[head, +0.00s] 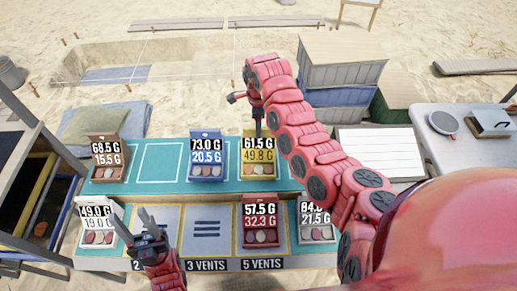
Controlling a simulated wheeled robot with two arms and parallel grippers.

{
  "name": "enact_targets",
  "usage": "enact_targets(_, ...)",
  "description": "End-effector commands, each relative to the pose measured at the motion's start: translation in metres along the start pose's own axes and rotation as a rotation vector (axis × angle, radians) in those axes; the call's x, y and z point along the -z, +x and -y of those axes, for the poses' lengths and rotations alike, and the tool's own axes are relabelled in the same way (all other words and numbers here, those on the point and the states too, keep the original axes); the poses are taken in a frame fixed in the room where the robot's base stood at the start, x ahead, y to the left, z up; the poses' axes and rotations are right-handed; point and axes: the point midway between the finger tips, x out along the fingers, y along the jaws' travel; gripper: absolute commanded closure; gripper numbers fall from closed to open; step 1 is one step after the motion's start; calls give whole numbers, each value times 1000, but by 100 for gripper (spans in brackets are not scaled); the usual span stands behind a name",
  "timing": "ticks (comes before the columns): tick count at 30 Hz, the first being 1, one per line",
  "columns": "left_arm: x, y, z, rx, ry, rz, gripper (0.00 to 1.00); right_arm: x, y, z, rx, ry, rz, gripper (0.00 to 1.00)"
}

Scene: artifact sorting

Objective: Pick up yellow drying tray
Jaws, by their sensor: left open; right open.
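The yellow drying tray (259,170) stands upright on the teal back shelf, right of the blue tray. Its label reads 61.5 G and 49.8 G, and reddish and pale pieces sit in its front. My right gripper (245,117) is open and empty, just above and behind the yellow tray. One finger points left and the other points down close to the tray's top edge; I cannot tell whether it touches. My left gripper (131,220) is open and empty over the front row, beside the white tray (88,239).
The blue tray (206,179) is close on the yellow tray's left. A brown tray (107,173) is at the back left. A red tray (262,238) and another tray (317,233) stand in front. My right arm crosses the right side. Empty marked slots lie between trays.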

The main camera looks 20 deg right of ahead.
Motion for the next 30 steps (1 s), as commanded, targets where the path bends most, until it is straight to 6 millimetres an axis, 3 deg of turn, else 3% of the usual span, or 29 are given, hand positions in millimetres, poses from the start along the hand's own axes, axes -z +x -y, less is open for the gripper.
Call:
enact_targets(6, 2, 11, 1, 0, 0, 0, 50, 1, 18, 0, -1, 0, -3, 41)
enact_targets(14, 2, 10, 0, 0, 0, 0, 50, 0, 22, 0, 2, 1, 0, 41)
enact_targets(24, 2, 10, 0, 0, 0, 0, 50, 0, 21, 0, 2, 1, 0, 99)
enact_targets(30, 2, 10, 0, 0, 0, 0, 50, 0, 21, 1, 2, 1, -1, 100)
